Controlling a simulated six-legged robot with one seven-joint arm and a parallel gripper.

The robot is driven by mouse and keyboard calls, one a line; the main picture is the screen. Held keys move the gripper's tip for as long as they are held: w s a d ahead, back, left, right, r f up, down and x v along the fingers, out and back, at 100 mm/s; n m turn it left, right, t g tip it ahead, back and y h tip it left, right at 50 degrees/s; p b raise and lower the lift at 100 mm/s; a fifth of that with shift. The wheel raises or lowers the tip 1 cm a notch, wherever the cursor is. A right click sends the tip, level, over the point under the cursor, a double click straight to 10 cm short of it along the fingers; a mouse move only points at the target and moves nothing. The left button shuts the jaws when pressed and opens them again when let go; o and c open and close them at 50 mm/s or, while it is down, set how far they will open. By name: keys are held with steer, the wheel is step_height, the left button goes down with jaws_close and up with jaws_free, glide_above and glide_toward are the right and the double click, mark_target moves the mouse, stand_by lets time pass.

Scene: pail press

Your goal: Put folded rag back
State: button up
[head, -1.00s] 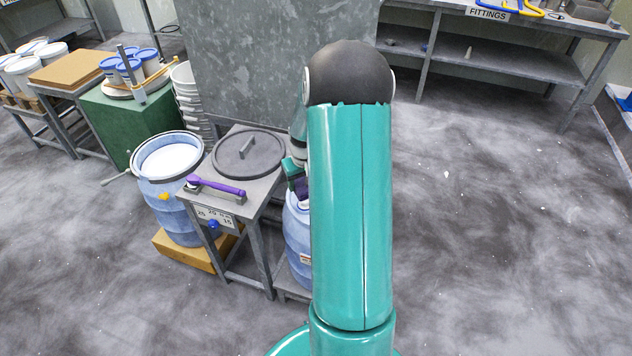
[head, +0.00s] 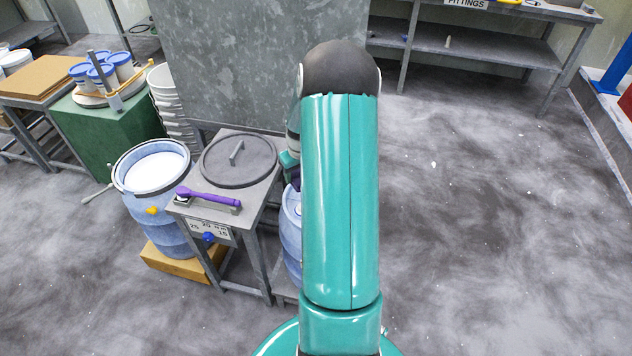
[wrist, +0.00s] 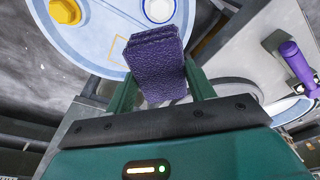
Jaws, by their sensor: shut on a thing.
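The folded rag (wrist: 156,62) is a thick purple textured pad in the wrist view. My gripper (wrist: 160,78) is shut on it, with one green finger on each side. The rag is over the edge of a pale blue drum top (wrist: 98,38) with a yellow cap and a white cap; I cannot tell whether it touches. In the head view my arm hides the rag and most of my gripper, and the closed blue drum (head: 291,238) shows only in part beside the arm.
A metal stand (head: 262,205) holds a round grey lid (head: 238,160) and a purple-handled tool (head: 210,198). An open blue drum (head: 158,205) with white contents stands left of it. A shelf bench (head: 470,45) is at the back right. The right floor is clear.

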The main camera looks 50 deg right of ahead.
steer(key=d+f, duration=0.3)
steer(key=s+d+f, duration=0.1)
steer(key=d+f, duration=0.2)
steer(key=d, duration=0.1)
steer(key=shift+s+d, duration=0.1)
steer(key=shift+s, duration=0.1)
steer(key=shift+d+f, duration=0.45)
steer(key=shift+f, duration=0.1)
steer(key=shift+d+f, duration=0.15)
steer(key=shift+f, duration=1.45)
steer(key=shift+f, duration=0.15)
steer(key=o, duration=1)
steer(key=shift+o, duration=0.2)
